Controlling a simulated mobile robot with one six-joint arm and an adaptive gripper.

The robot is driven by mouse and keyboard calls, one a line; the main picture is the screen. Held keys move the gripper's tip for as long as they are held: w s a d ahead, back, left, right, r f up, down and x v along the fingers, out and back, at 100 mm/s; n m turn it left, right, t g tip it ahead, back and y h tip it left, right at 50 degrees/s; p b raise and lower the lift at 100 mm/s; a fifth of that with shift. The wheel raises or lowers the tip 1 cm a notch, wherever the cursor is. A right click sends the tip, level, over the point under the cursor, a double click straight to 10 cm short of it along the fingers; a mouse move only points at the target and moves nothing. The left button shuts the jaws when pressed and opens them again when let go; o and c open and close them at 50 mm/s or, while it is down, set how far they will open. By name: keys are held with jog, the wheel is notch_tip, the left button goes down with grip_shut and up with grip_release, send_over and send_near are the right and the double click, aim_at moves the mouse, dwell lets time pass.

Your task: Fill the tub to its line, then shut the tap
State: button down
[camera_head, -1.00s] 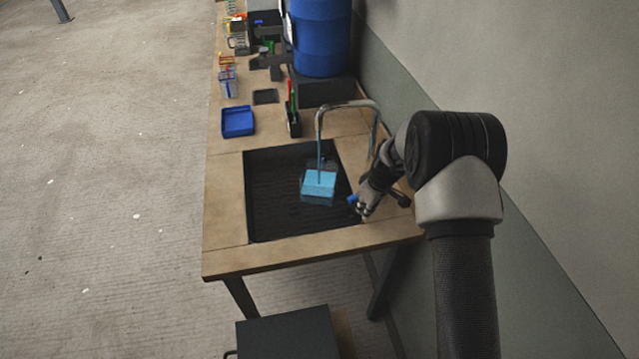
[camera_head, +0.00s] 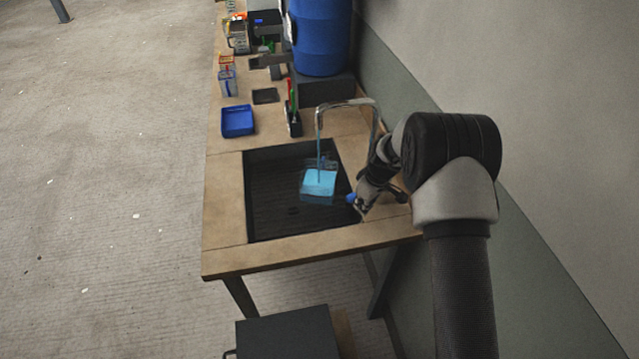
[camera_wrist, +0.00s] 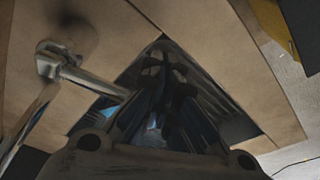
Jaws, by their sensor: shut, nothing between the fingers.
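A clear tub (camera_head: 318,188) holding light blue liquid stands in the dark sink, towards its right side. A thin blue stream (camera_head: 319,150) runs into it from the curved metal tap (camera_head: 346,104). The fill line cannot be made out. My gripper (camera_head: 357,204) is shut and empty at the sink's right edge, right of the tub. A small blue piece (camera_head: 351,198), perhaps the tap's lever end, shows at the fingertips; contact is unclear. In the wrist view my dark fingers (camera_wrist: 165,75) point over the sink, and a metal pipe (camera_wrist: 92,80) lies left of them.
The sink (camera_head: 270,205) is set in a wooden bench. A blue tray (camera_head: 237,121), a black holder with pens (camera_head: 293,122) and a blue barrel (camera_head: 320,38) stand behind it. A dark box (camera_head: 288,335) stands in front of the bench. The wall is close on the right.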

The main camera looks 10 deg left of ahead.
jog(key=shift+w+a+f+b, duration=0.1)
jog(key=shift+w+a+b, duration=0.4)
jog(key=shift+w+a, duration=0.45)
jog(key=p+v, duration=0.4)
jog(key=v, duration=0.4)
jog(key=shift+s, duration=0.4)
jog(key=shift+a+r, duration=0.1)
jog(key=shift+r, duration=0.15)
jog(key=s+d+r+m+t+b, duration=0.1)
jog(key=s+d+r+m+b, duration=0.1)
jog(key=s+d+r, duration=0.5)
jog(key=s+r+m+t+b, duration=0.1)
jog(key=s+r+m+b, duration=0.35)
jog(key=r, duration=0.75)
jog(key=s+d+m+h+b, duration=0.1)
jog(key=s+d+m, duration=0.1)
jog(key=s, duration=1.1)
jog(key=s+d+m+t+h+b, duration=0.1)
jog(key=s+d, duration=0.3)
jog(key=s, duration=0.9)
jog(key=shift+d+f+m+b, duration=0.25)
jog(key=shift+d+m+b, duration=0.15)
jog(key=shift+m, duration=0.15)
